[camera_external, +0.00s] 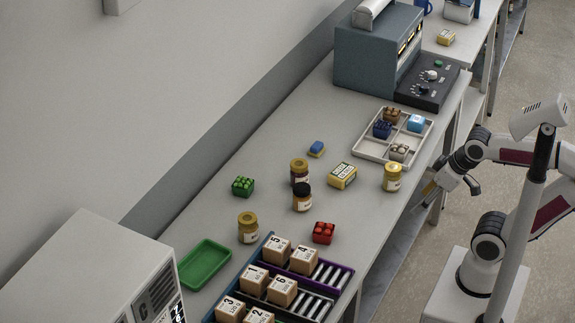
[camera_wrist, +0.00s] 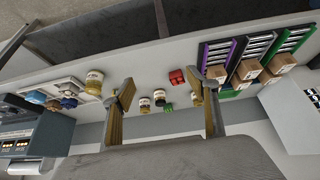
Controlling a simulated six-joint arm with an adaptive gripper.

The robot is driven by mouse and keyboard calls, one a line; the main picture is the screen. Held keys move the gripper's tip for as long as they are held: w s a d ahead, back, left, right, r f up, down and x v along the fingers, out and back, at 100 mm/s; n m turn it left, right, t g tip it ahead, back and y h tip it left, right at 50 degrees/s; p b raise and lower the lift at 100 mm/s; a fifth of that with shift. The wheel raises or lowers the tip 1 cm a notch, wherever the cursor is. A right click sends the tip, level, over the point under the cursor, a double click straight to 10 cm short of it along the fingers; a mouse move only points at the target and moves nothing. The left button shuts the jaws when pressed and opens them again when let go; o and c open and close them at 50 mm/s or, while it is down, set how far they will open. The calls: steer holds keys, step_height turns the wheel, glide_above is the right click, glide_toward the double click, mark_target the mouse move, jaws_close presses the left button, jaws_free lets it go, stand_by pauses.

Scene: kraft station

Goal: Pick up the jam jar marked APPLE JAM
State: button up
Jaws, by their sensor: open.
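Several jars stand upright on the long grey table. A jar with yellow contents and a gold lid (camera_external: 392,178) is nearest my arm and also shows in the wrist view (camera_wrist: 94,83). A dark red jar with a gold lid (camera_external: 299,173) and a dark jar with a black lid (camera_external: 302,198) stand mid-table. A tan-lidded jar (camera_external: 248,228) is by the green tray. The labels are too small to read, so I cannot tell which says APPLE JAM. My gripper (camera_external: 451,187) is open and empty beside the table's right edge, apart from every jar.
A yellow box (camera_external: 342,175), a blue block (camera_external: 316,148), a green block (camera_external: 243,187) and a red block (camera_external: 323,232) lie among the jars. A divided tray (camera_external: 368,150) holds small blocks. Numbered boxes (camera_external: 254,278) fill racks at the front; a green tray (camera_external: 205,264) is beside them.

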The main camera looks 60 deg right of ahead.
steer(key=w+d+r+n+t+h, duration=0.1)
steer(key=w+d+r+t, duration=0.15)
steer(key=w, duration=0.95)
steer(key=w+d+r+t+h, duration=0.1)
steer(key=w+d+r+t, duration=0.15)
steer(key=w, duration=0.95)
steer(key=w+a+f+n+t+y, duration=0.1)
steer(key=w+a+f+n+y, duration=0.15)
steer(key=w, duration=1.05)
steer(key=n+y, duration=0.4)
steer(key=y, duration=0.2)
glide_toward(252, 218)
steer(key=w+d+r, duration=0.4)
steer(key=w, duration=0.1)
steer(key=a+f+n+g+y, duration=0.2)
steer(key=a+f+y, duration=0.1)
steer(key=a+f, duration=0.1)
steer(key=shift+s+f+g+y, duration=0.35)
steer(key=shift+s+f, duration=0.15)
steer(key=shift+f, duration=0.2)
steer(key=shift+w, duration=0.1)
steer(key=shift+x, duration=1.25)
